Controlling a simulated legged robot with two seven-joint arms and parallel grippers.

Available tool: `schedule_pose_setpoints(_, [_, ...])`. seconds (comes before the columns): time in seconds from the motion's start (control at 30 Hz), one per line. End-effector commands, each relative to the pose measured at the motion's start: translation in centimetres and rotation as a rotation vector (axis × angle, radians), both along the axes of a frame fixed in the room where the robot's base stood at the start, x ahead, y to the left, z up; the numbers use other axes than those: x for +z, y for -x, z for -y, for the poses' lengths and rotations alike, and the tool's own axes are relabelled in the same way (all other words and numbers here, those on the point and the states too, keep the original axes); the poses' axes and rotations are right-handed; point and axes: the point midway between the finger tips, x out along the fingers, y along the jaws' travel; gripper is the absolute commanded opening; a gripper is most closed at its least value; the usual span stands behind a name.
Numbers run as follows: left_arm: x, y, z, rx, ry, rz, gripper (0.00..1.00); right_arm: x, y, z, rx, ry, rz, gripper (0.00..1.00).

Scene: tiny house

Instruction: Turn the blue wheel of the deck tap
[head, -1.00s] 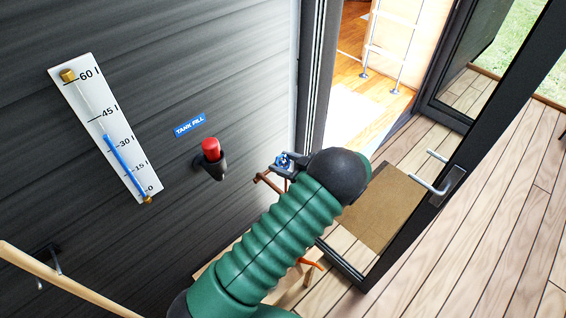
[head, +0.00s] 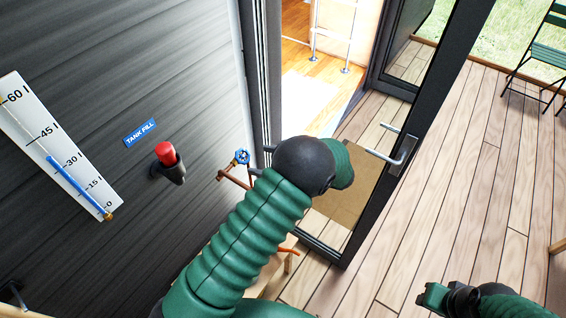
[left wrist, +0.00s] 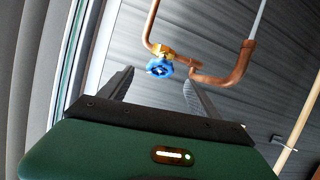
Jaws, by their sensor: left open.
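The blue wheel (head: 242,157) of the deck tap sits on a copper pipe (head: 232,180) against the dark wall. In the left wrist view the blue wheel (left wrist: 160,67) shows near the fingertips, with a brass body above it. My left gripper (head: 260,160) is just right of the wheel, its dark fingers pointing at it with a small gap. In the left wrist view my left gripper (left wrist: 158,78) is open and empty, its fingers spread on either side of the wheel's line. My right gripper (head: 440,297) is low at the right; its jaws are unclear.
A gauge board (head: 50,140) with a blue column, a "TANK FILL" label (head: 140,133) and a red-topped holder (head: 168,160) are on the wall. A glass door with a lever handle (head: 400,155) stands open behind my left arm. Deck boards (head: 450,180) are clear at right.

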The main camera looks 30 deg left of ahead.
Motion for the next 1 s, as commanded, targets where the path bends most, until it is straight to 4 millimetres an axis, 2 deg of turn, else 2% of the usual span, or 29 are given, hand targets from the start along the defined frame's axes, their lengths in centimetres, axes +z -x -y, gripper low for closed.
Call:
schedule_pose_setpoints(0.03, [0.5,-0.2,1.5,-0.004,0.002,0.002,0.72,0.0,0.0,0.0,0.0,0.0,0.0,0.36])
schedule_pose_setpoints(0.2, [2.0,-0.2,5.7,-0.003,0.001,0.002,0.72,0.1,0.0,0.0,0.0,0.0,0.0,0.36])
schedule_pose_setpoints(0.33, [2.6,-0.2,7.5,-0.001,0.001,0.0,0.72,0.1,0.0,0.0,0.0,0.0,0.0,0.36])
schedule_pose_setpoints(0.5, [2.8,-0.2,8.2,0.0,0.001,-0.001,0.72,0.1,0.0,0.0,0.0,0.0,0.0,0.36])
schedule_pose_setpoints(1.0, [2.8,-0.2,8.2,0.0,0.0,-0.001,0.72,0.1,0.0,0.0,0.0,0.0,0.0,0.36])
